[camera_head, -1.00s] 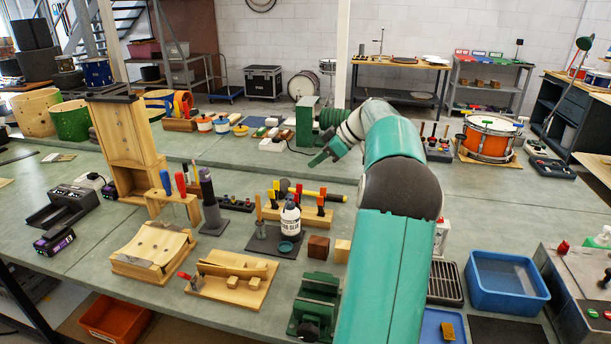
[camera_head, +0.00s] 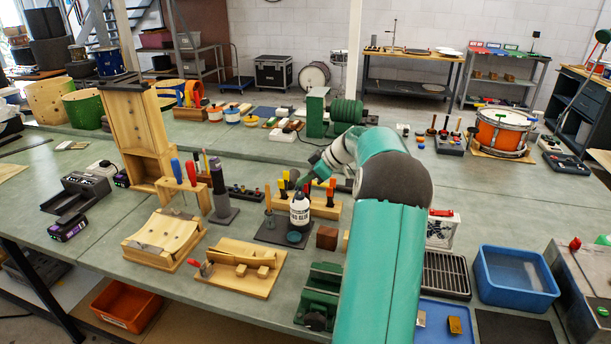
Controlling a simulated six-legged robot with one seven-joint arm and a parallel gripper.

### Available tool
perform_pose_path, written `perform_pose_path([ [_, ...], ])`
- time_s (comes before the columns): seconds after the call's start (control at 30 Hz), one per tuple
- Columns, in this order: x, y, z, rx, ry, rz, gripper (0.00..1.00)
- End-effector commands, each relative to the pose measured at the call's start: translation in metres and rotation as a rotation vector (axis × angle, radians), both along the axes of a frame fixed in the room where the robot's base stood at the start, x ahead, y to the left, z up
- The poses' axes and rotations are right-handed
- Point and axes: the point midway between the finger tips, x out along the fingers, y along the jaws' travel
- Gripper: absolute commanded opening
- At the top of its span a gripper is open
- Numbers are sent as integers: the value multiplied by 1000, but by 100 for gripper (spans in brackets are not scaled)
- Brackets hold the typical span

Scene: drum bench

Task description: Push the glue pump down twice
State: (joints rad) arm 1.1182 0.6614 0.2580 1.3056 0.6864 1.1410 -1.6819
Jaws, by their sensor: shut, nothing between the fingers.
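The glue pump bottle (camera_head: 299,212) is white with a dark label and a black top. It stands upright on a dark mat (camera_head: 268,231) on the near bench, left of my arm. My gripper (camera_head: 308,178) points down and left, just above the bottle's top in the picture. Its fingers are shut with nothing between them. Whether the fingertips touch the pump head (camera_head: 300,191) cannot be told, as they overlap it closely in this view.
A tool rack (camera_head: 325,210) with coloured handles stands right behind the bottle. A small dark cup (camera_head: 294,237) sits in front of it, and a brown block (camera_head: 327,238) to its right. A green vise (camera_head: 319,291) is nearer.

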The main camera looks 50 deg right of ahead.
Motion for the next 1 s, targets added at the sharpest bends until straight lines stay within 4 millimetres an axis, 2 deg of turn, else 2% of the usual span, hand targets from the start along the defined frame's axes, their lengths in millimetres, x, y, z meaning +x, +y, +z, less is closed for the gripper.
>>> perform_pose_path([
  [0.17, 0, 0, 0, 0, 0, 0, 0],
  [0.4, 0, 0, -21, 1, 0, 1, 0],
  [0.67, -1, 0, -23, 2, 4, 1, 0],
  [0.87, -10, -5, -13, 1, 4, -2, 0],
  [1.0, -26, -14, 6, -1, 2, -4, 0],
])
